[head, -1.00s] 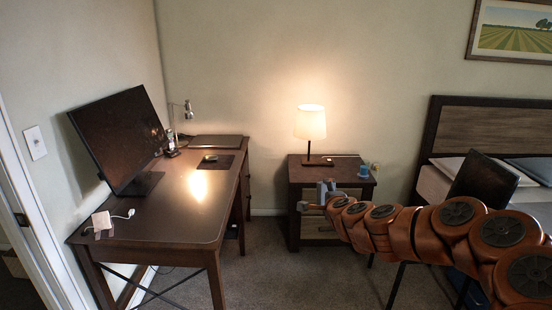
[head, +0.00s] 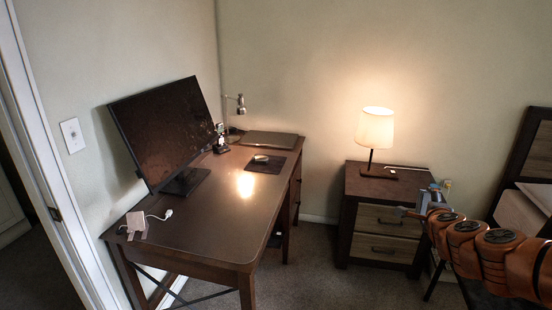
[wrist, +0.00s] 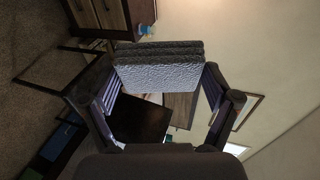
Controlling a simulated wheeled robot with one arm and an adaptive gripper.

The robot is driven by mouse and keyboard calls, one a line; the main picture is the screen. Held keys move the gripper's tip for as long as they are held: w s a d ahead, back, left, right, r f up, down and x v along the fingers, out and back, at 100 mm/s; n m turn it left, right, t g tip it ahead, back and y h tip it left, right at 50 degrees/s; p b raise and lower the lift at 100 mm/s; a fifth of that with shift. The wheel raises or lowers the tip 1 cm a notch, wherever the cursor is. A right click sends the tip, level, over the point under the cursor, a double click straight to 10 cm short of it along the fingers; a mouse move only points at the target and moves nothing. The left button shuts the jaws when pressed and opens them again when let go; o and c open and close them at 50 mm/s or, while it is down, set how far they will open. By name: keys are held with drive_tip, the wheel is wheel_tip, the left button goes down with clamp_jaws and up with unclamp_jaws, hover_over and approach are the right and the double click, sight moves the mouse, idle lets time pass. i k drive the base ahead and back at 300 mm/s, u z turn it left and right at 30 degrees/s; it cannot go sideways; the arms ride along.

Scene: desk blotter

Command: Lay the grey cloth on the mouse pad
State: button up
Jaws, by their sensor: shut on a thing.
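The dark mouse pad (head: 276,168) lies on the desk's far right part, with a small pale-topped object (head: 261,158), perhaps a mouse, on it. My gripper (head: 412,211) is at the right in the head view, in front of the nightstand and well away from the pad. In the wrist view my gripper (wrist: 160,76) is shut on the grey cloth (wrist: 158,72), a folded, textured, layered pad held between the two fingers. In the head view the cloth is too small to tell from the gripper.
The nightstand (head: 385,215) with a lit lamp (head: 375,128) stands right of the desk. Carpet is open between them.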

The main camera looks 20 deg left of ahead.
sight(273, 167)
drive_tip(key=u, duration=0.05)
drive_tip(key=i, duration=2.7)
drive_tip(key=u, duration=1.05)
drive_tip(key=i, duration=0.8)
drive_tip(key=u, duration=2.15)
